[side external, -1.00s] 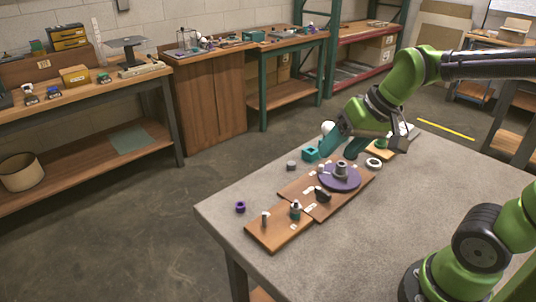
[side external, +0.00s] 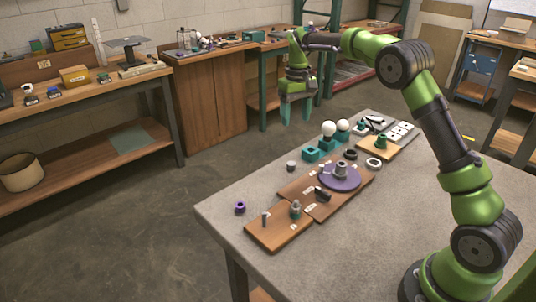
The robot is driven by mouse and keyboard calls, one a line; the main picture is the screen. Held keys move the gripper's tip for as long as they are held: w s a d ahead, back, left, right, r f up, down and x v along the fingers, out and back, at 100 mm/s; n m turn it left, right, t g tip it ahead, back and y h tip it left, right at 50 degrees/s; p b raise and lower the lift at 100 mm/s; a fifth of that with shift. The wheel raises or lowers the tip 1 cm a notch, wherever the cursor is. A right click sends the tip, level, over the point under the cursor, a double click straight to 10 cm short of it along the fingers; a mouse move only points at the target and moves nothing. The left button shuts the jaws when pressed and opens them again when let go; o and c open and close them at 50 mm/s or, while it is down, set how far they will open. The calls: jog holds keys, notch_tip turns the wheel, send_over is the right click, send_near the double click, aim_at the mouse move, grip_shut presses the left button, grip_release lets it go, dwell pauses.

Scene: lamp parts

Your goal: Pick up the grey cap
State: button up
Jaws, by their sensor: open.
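A small grey round piece (side external: 291,165), which looks like the grey cap, stands upright on the table near its far left edge. It is just left of a teal square block (side external: 310,154). My gripper (side external: 296,120) points down with its two teal fingers apart and nothing between them. It is well above the table, above and behind the grey piece in the picture, and touches nothing. A grey collar (side external: 341,168) also stands on the purple disc (side external: 340,181).
White bulbs (side external: 328,129) stand behind the teal block. Black and white rings (side external: 373,163) lie to the right. Wooden boards (side external: 280,228) hold pegs and a black part. A purple ring (side external: 240,207) lies at the left. The table's right front area is clear.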

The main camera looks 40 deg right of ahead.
send_over(292, 163)
jog(key=f, duration=1.1)
jog(key=shift+s+a, duration=0.1)
jog(key=shift+s, duration=0.1)
jog(key=shift+w+f, duration=0.15)
jog(key=shift+f, duration=1.25)
jog(key=shift+w+f, duration=0.1)
jog(key=shift+f, duration=1.25)
jog(key=c, duration=1.1)
